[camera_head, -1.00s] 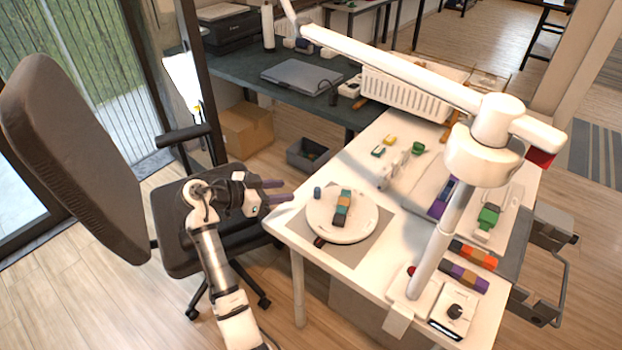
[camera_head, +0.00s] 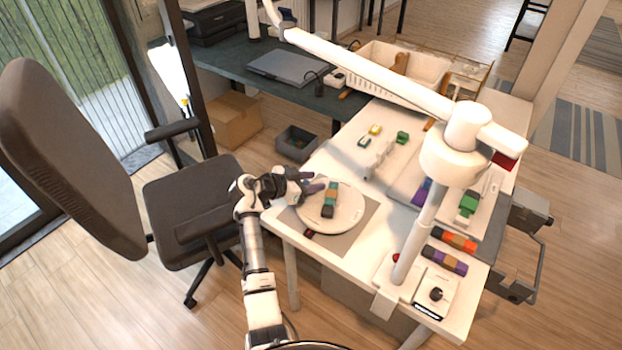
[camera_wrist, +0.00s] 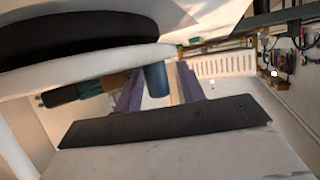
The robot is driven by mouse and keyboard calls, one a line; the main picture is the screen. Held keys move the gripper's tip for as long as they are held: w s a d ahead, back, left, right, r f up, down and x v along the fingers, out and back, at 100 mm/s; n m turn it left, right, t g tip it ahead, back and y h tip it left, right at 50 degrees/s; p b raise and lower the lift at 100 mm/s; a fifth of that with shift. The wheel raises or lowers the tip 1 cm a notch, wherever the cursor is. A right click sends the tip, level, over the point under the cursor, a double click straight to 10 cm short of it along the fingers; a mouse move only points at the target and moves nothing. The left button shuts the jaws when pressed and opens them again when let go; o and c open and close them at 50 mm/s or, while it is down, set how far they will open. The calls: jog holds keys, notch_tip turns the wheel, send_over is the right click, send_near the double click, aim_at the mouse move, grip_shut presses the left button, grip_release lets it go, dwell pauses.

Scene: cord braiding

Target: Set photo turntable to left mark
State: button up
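The photo turntable (camera_head: 350,208) is a white round disc on a grey mat at the table's near left corner. A banded block (camera_head: 330,198) in green, orange and black lies across it. My gripper (camera_head: 316,187) is at the disc's left edge with its purple fingers pointing right. In the wrist view, a blue upright peg (camera_wrist: 155,80) stands between the spread fingers (camera_wrist: 160,88), nearer the left one, with a gap to the right one. The peg is not clear in the head view. A dark red piece (camera_head: 309,233) shows at the disc's front left edge.
A white lamp arm (camera_head: 430,225) rises from the table right of the turntable. Coloured blocks (camera_head: 452,240) and a small box with a black knob (camera_head: 436,294) are at the right. An office chair (camera_head: 185,195) stands left of the table.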

jog(key=shift+c, duration=0.3)
grip_shut()
